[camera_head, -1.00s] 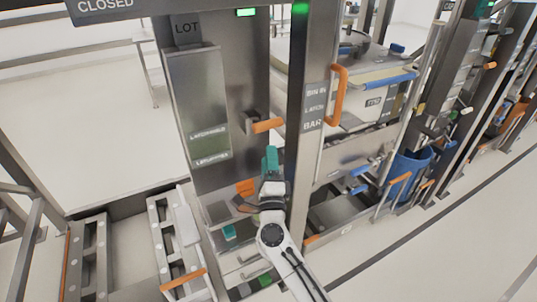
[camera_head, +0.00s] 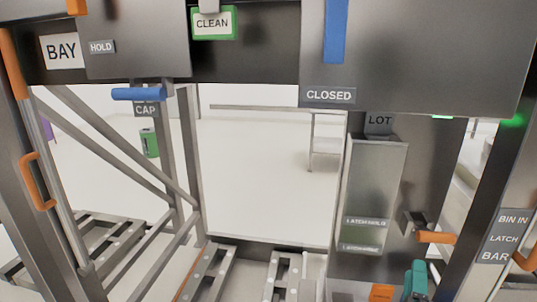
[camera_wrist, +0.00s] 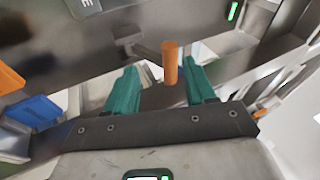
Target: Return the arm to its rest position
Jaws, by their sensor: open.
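My gripper (camera_wrist: 159,66) shows in the wrist view with its two teal fingers spread apart and nothing held between them. An orange handle (camera_wrist: 170,62) appears beyond the gap between the fingers; its distance is hard to tell. In the head view the teal end of my gripper (camera_head: 416,280) is at the bottom right, a little below and left of the orange handle (camera_head: 436,237) on the grey metal panel. Most of my arm is outside the head view.
A "BIN IN LATCH BAR" sign (camera_head: 500,238) is on a post at the right. A panel marked "CLOSED" (camera_head: 410,50) hangs above. Roller rails (camera_head: 209,270) lie low in the middle. A blue part (camera_wrist: 36,112) and an orange part (camera_wrist: 9,78) are left in the wrist view.

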